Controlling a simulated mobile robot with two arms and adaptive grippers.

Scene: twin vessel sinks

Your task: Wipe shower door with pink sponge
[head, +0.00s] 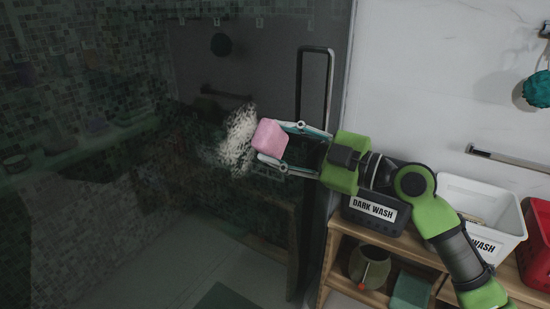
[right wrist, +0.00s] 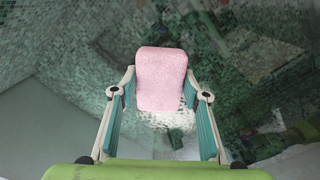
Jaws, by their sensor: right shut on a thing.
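The pink sponge (head: 270,137) is between the fingertips of my right gripper (head: 278,142), which is shut on it. It also shows in the right wrist view (right wrist: 161,80), upright between the two fingers (right wrist: 160,92). The shower door (head: 190,190) is a dark glass panel with a tall handle (head: 315,85). A whitish speckled smear (head: 238,142) shows on the glass just left of the sponge; part of it shows below the sponge in the right wrist view (right wrist: 165,120). The sponge is close to the glass; I cannot tell if it touches. My left gripper is not in view.
A wooden shelf (head: 335,245) stands right of the door, below my right arm. It holds a dark bin labelled "DARK WASH" (head: 372,210), a white bin (head: 490,205) and a red basket (head: 538,235). A towel bar (head: 505,160) is on the white wall.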

